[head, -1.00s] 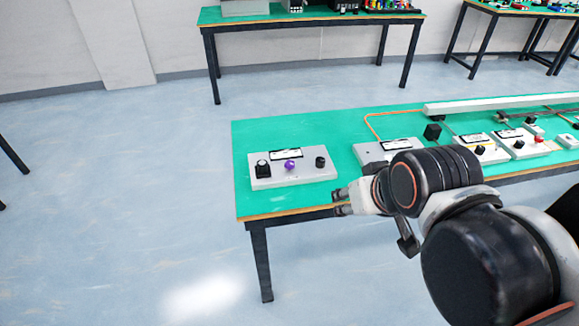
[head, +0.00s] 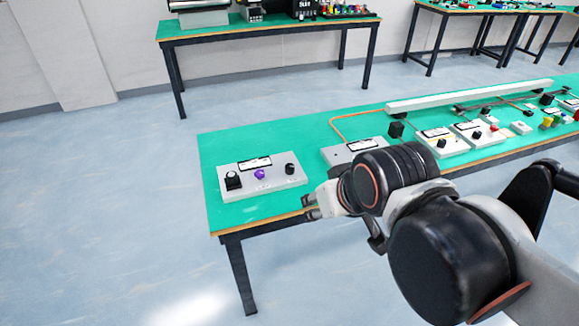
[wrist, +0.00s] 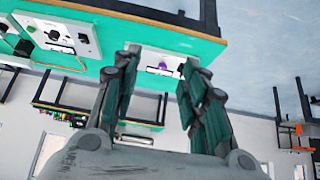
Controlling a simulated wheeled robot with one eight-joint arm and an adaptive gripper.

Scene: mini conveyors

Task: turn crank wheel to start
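A light grey control box (head: 282,185) sits at the left end of the green table. It carries a black knob (head: 233,180) at left, a purple knob (head: 259,174) in the middle and a black knob (head: 289,169) at right. I cannot tell which part is the crank wheel. My gripper (head: 311,206) is at the table's front edge, just right of the box and apart from it. In the wrist view, turned upside down, my gripper (wrist: 159,62) has its fingers spread and empty, with the purple knob (wrist: 162,66) seen between them.
A second grey box (head: 340,154) stands to the right, partly hidden by my arm. More boxes with knobs (head: 472,135) and a long white bar (head: 465,96) lie farther right on the green table (head: 225,150). The floor at left is clear.

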